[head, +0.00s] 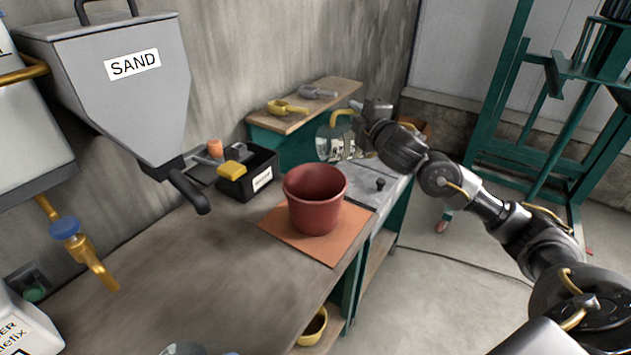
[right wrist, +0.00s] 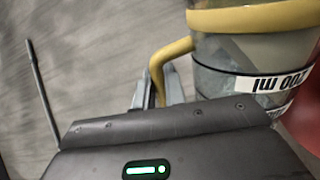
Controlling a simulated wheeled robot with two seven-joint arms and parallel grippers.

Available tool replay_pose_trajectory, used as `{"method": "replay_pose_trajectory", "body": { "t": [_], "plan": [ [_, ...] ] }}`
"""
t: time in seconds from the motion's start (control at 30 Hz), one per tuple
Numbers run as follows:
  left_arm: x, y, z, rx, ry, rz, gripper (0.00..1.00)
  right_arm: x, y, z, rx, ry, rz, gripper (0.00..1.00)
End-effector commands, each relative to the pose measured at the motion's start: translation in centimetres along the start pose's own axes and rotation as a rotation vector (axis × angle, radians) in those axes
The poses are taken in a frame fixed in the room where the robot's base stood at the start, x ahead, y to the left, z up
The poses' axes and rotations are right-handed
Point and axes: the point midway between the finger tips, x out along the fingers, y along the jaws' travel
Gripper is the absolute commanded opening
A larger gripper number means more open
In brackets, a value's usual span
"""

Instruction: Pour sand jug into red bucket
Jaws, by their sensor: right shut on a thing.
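The clear jug (head: 336,143) with a yellow rim and handle is held above the far end of the bench, behind and slightly right of the red bucket (head: 315,198). My right gripper (head: 358,112) is shut on the jug's yellow handle. The right wrist view shows the handle (right wrist: 158,68) between the fingers and the jug's printed label (right wrist: 272,84). The jug looks roughly upright in the head view. Its contents are hard to make out. The bucket stands upright on an orange-brown mat (head: 285,228); its red side shows at the right wrist view's edge. My left gripper is out of view.
A grey sand hopper (head: 125,85) hangs at upper left with a black spout. A black bin (head: 250,172) with tools stands left of the bucket. A wooden shelf (head: 335,92) holds scoops. The near wooden bench (head: 200,265) is mostly clear.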

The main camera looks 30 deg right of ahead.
Motion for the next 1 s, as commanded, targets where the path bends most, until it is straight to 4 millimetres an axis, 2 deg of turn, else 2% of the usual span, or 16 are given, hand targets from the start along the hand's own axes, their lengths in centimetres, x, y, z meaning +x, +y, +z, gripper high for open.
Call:
{"method": "replay_pose_trajectory", "body": {
  "t": [1.0],
  "plan": [
    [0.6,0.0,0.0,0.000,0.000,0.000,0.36,0.0,1.1,-1.9,-0.137,0.001,0.004,0.00]
  ]
}}
